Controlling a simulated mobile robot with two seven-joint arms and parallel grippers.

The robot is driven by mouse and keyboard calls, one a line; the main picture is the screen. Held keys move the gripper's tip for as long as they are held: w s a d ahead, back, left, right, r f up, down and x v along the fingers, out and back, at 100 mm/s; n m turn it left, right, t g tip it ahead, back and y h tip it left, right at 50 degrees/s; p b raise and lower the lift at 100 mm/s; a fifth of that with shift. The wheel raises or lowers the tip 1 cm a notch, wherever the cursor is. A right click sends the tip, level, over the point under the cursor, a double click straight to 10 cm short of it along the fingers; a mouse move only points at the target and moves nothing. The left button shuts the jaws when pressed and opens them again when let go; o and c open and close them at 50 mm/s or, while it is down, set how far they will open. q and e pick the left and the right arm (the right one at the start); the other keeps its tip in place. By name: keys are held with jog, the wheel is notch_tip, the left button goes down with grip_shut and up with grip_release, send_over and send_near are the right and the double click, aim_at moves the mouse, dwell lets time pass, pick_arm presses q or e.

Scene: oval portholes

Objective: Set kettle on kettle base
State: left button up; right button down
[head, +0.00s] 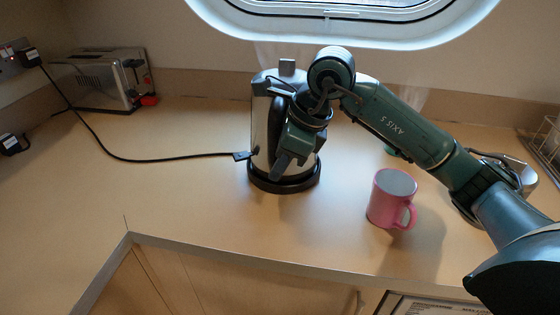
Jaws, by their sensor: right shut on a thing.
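The kettle (264,130) is a silver metal cylinder with dark parts, upright at the middle of the counter below the porthole. Its lower end meets the round dark kettle base (286,184); I cannot tell whether it rests fully on it or is just above. My right gripper (285,162) is in front of the kettle, pointing down, shut on the kettle, most likely at its handle. The gripper and wrist hide the handle and much of the kettle's right side. My left gripper is not in view.
A pink mug (386,200) stands right of the kettle, under my right arm. A toaster (103,80) is at the back left. A black cable (150,160) runs from the wall socket (10,62) toward the kettle base. A wire rack (545,140) is far right. The left front counter is clear.

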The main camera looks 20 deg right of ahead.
jog(key=shift+f+b, duration=0.5)
jog(key=shift+b, duration=0.15)
dwell(0.4)
jog(key=c, duration=1.6)
grip_release()
jog(key=shift+o, duration=0.5)
jog(key=shift+s+f, duration=0.1)
jog(key=shift+f, duration=0.2)
jog(key=p+v, duration=0.5)
jog(key=v, duration=0.6)
jog(key=shift+r+p, duration=0.2)
jog(key=shift+p, duration=0.15)
jog(key=shift+s+f, duration=0.1)
